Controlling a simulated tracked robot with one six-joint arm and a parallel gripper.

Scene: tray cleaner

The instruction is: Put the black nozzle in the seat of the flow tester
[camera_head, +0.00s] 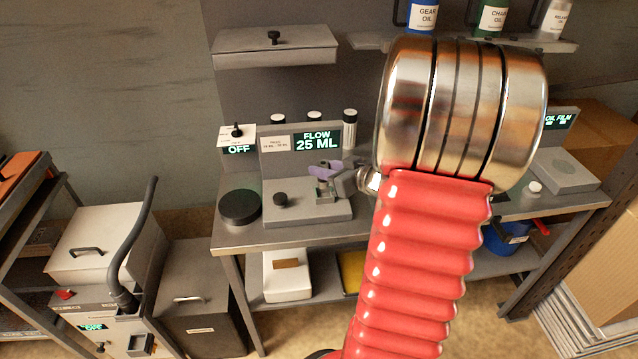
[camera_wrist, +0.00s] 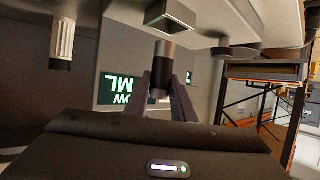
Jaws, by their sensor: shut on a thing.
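The flow tester (camera_head: 320,212) is a grey base with an upright panel reading "FLOW 25 ML". A small grey square block, which looks like its seat (camera_head: 324,190), stands on the right part of the base; it also shows at the top of the wrist view (camera_wrist: 176,18). My gripper (camera_head: 326,170) is just over this block. In the wrist view, which is upside down, my gripper (camera_wrist: 167,92) is shut on the black nozzle (camera_wrist: 162,52), a dark cylinder with a grey band. The nozzle's free end points at the block and appears apart from it.
A black knob (camera_head: 280,199) sits on the tester's base, left of the block. A black round dish (camera_head: 240,207) lies left of the tester. My arm hides much of the bench's right part.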

